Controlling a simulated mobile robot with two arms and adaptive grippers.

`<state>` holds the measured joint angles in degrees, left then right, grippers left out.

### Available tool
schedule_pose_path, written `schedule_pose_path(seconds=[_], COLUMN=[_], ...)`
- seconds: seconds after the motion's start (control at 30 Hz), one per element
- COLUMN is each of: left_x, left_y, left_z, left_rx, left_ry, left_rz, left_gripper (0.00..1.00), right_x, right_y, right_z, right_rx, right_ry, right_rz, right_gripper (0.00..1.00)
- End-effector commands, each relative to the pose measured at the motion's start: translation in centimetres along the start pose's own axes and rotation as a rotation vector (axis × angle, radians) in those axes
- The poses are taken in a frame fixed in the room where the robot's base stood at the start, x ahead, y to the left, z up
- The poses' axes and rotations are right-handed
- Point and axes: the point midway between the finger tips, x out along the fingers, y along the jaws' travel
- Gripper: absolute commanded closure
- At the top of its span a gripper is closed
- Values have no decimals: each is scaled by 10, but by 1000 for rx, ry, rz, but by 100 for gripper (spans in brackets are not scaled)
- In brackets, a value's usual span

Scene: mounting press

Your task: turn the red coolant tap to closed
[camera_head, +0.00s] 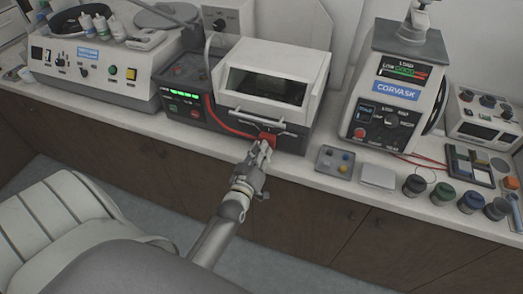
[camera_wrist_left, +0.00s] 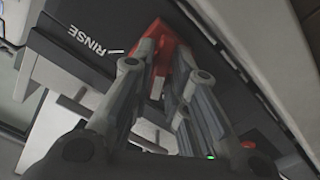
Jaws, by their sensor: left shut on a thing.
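The red coolant tap (camera_head: 267,138) is on the front of the mounting press (camera_head: 270,85), below its window and handle bar. A red hose runs to it from the left. In the left wrist view the red tap (camera_wrist_left: 165,45) sits between the fingertips, close to the word RINSE. My left gripper (camera_head: 260,149) reaches it from the front, and its fingers are shut on the tap. In the left wrist view the gripper (camera_wrist_left: 168,72) hides part of the tap, so its exact angle is hard to tell. My right gripper is in neither view.
A control box (camera_head: 185,110) with green lights adjoins the press on the left. A grey tray (camera_head: 335,159) with coloured knobs, a white pad (camera_head: 378,176) and several dark jars stand to the right. A Corvask machine (camera_head: 393,95) stands behind them. The counter's front edge is close below the tap.

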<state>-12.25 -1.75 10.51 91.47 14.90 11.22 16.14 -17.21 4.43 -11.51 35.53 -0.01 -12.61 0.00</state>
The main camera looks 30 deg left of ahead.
Motion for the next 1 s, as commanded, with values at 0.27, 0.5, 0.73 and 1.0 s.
schedule_pose_path(seconds=[0.27,0.5,0.73,1.0], left_x=[0,0,0,0], left_y=[0,-1,-1,-1], left_z=[0,0,0,0], left_rx=[-169,-241,-259,-258], left_ry=[1,1,1,1], left_rz=[1,0,0,0], left_gripper=[100,100,100,100], right_x=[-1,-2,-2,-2], right_y=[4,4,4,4], right_z=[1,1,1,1], right_rx=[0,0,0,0], right_ry=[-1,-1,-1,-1], right_rz=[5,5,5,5], right_gripper=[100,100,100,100])
